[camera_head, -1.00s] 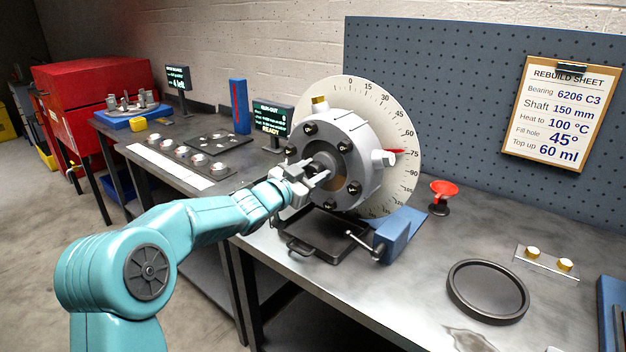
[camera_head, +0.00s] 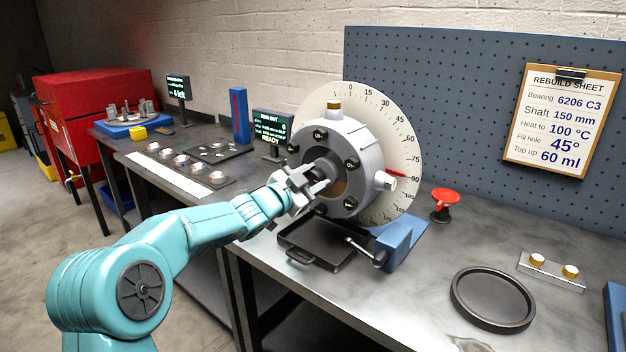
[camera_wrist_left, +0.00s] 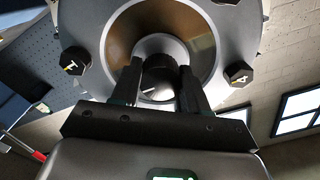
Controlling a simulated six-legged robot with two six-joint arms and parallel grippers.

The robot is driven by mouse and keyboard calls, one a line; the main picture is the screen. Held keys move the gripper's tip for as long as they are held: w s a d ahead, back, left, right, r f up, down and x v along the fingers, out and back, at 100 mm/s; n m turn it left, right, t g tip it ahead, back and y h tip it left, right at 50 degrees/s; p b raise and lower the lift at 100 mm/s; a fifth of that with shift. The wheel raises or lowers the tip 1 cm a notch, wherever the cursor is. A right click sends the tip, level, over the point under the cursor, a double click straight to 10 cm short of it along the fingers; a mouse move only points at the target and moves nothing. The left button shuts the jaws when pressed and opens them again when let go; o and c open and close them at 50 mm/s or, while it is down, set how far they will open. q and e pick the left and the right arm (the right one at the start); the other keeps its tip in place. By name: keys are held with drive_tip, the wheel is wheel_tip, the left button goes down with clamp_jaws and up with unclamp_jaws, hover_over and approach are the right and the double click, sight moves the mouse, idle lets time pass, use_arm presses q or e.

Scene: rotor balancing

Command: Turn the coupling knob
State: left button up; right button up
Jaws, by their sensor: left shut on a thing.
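The coupling knob (camera_wrist_left: 158,72) is a dark round stub at the centre of the grey round housing (camera_head: 364,150). My left gripper (camera_head: 318,178) is shut on the knob. In the left wrist view its two dark fingers (camera_wrist_left: 160,88) press on either side of it. The housing carries dark bolts, a brass plug (camera_head: 334,106) near its top and a light stub (camera_head: 383,181) at its right. A red pointer (camera_head: 397,174) by this stub lies near 90 on the white dial (camera_head: 400,125). The fingers partly hide the knob in the head view.
A black tray (camera_head: 307,258) and a blue clamp block (camera_head: 394,243) sit under the housing.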

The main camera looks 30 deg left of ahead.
use_arm(q)
drive_tip(key=o, duration=1)
drive_tip(key=shift+r, duration=0.1)
drive_tip(key=shift+o, duration=0.2)
drive_tip(key=s+a+b, duration=0.1)
drive_tip(key=s, duration=1.5)
drive_tip(key=shift+s, duration=0.15)
drive_tip(key=shift+s+a, duration=0.1)
